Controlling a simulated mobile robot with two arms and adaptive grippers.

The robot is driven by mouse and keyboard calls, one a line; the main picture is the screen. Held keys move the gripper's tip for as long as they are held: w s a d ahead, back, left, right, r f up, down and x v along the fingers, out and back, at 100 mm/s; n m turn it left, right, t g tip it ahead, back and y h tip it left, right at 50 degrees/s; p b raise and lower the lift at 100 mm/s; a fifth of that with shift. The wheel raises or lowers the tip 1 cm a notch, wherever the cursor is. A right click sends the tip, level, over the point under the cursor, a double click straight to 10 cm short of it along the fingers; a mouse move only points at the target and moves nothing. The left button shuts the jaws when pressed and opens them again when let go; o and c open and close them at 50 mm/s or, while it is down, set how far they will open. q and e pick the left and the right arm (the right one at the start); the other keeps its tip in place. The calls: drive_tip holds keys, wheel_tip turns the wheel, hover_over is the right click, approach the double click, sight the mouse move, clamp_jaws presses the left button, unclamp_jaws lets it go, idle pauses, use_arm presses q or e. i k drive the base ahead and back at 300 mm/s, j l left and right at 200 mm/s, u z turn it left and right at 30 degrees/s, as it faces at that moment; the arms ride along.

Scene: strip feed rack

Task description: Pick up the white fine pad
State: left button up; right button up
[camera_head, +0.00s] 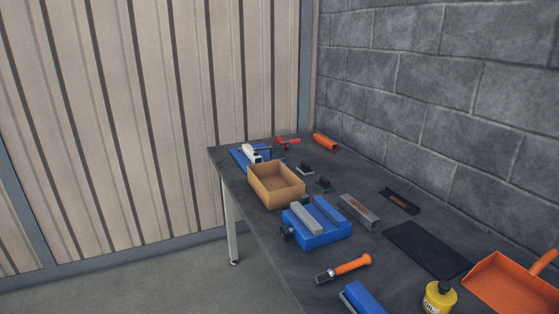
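A small pad with a dark top and a thin pale edge underneath (305,169) lies on the dark workbench, just behind and right of the cardboard box; it looks like the white fine pad. A similar pad with a dark top and greenish edge (324,185) lies a little nearer, to its right. Both are small in the picture, so details are hard to tell. Neither of my grippers shows in the head view.
The open cardboard box (268,196) stands left of the pads. A blue vise (322,236) stands nearer. A grey block (359,211), black mat (426,250), orange-handled tool (346,268), yellow bottle (438,298) and orange dustpan (513,285) lie along the bench. A block wall rises behind.

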sight(305, 169)
drive_tip(key=z, duration=0.2)
drive_tip(key=i+j+z, duration=0.25)
drive_tip(key=j+z, duration=0.25)
drive_tip(key=j, duration=0.25)
drive_tip(key=j+z, duration=0.25)
drive_tip(key=j, duration=0.15)
